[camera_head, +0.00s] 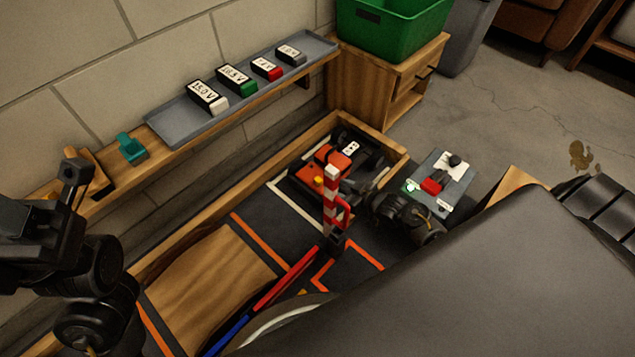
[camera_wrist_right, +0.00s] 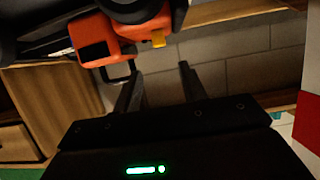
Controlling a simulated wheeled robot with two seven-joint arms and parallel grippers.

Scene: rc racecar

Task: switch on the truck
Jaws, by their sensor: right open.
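The truck (camera_head: 335,160) is orange and black and stands in the walled track area in the head view.
A red-and-white barrier post (camera_head: 331,205) stands just in front of the truck. A wooden ramp (camera_head: 208,275) lies left. A grey tray (camera_head: 180,128) on the wall shelf holds several labelled blocks. A green bin (camera_head: 385,35) sits on a wooden cabinet (camera_head: 375,85) behind.

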